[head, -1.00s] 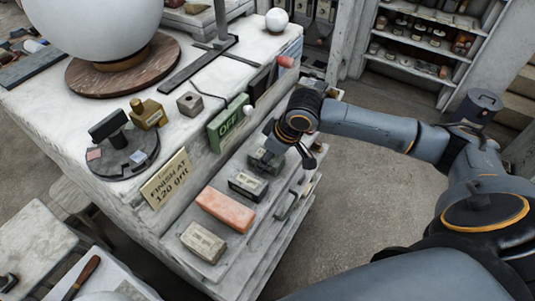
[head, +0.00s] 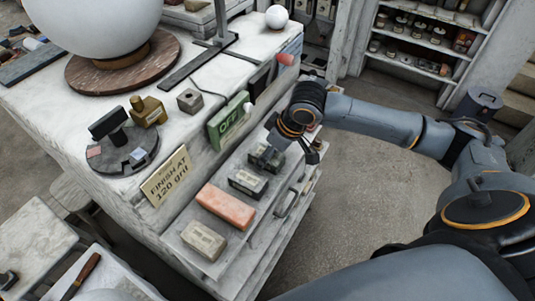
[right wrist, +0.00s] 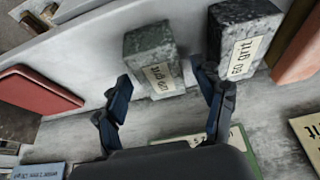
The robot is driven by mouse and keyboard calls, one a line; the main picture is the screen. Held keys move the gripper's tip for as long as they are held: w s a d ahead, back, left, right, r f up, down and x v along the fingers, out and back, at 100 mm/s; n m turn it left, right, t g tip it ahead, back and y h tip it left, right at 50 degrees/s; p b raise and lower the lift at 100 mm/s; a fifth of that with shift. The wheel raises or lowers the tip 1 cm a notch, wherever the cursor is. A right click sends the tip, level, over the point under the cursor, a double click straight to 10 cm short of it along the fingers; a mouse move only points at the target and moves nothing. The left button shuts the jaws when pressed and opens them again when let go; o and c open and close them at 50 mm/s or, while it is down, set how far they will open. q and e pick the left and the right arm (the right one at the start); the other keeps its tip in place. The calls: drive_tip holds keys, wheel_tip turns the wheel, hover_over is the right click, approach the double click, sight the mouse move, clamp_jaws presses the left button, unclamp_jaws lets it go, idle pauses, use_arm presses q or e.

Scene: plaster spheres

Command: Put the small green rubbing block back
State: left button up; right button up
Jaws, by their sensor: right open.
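A dark grey-green speckled block (head: 267,158) sits at the far end of the ledge holding the blocks. It also shows in the right wrist view (right wrist: 150,42) with a pale grit label whose number I cannot read surely. My right gripper (head: 291,150) is over that end of the ledge. In the right wrist view my right gripper (right wrist: 166,84) is open, its two fingers apart, with this block ahead between them and nothing held. A similar dark block marked 60 grit (right wrist: 242,35) stands beside it. My left gripper is not in view.
An orange-red block (head: 226,207) and a beige block (head: 204,241) lie nearer on the same ledge (head: 254,222). A small white ball (head: 276,18) rests on the bench.

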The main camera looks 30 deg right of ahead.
drive_tip(key=v, duration=1)
drive_tip(key=shift+s+r, duration=0.2)
drive_tip(key=shift+r, duration=0.05)
